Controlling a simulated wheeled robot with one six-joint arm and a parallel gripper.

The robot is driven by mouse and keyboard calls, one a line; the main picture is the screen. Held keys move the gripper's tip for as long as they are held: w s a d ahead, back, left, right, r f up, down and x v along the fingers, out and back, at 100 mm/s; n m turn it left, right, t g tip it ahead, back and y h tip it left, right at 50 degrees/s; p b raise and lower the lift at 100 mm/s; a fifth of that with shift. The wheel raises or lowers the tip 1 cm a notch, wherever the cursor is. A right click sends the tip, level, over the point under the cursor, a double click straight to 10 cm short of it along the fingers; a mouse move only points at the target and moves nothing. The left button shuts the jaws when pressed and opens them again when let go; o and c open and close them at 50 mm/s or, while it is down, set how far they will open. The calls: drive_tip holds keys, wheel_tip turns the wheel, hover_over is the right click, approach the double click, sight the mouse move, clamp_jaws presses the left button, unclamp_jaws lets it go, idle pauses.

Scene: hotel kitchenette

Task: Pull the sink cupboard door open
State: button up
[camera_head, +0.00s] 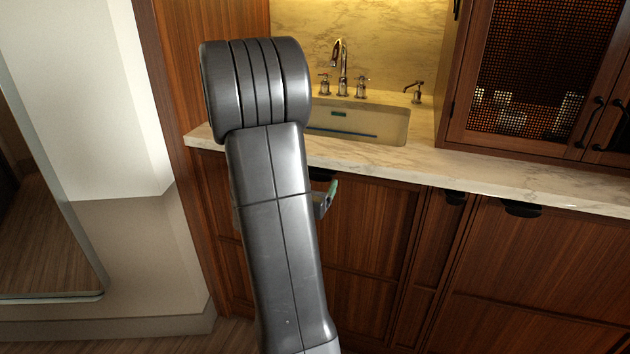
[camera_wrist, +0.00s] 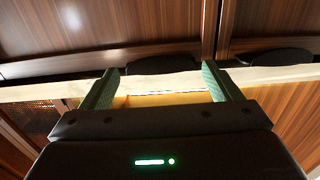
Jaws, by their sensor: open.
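The sink cupboard front (camera_head: 365,240) is dark wood below the sink and looks shut. A black cup handle (camera_head: 321,175) shows at its top edge, partly hidden by my arm. My gripper (camera_head: 326,198) is mostly behind my arm; one green-tipped finger shows just below that handle. In the wrist view, my gripper (camera_wrist: 160,84) is open, its two green fingers apart. A black handle (camera_wrist: 163,64) on the wood front (camera_wrist: 100,25) lies between and beyond the fingertips. Nothing is held. Contact with the handle cannot be told.
A marble counter (camera_head: 480,178) overhangs the fronts, with a sink (camera_head: 375,122) and tap (camera_head: 341,65) above. Other fronts with black handles (camera_head: 522,208) lie to the right. A mesh-door cabinet (camera_head: 530,65) stands on the counter. A wall (camera_head: 130,240) and mirror edge are at left.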

drive_tip(key=shift+x, duration=1.1)
drive_tip(key=c, duration=1.1)
drive_tip(key=shift+s, duration=0.1)
drive_tip(key=shift+c, duration=0.3)
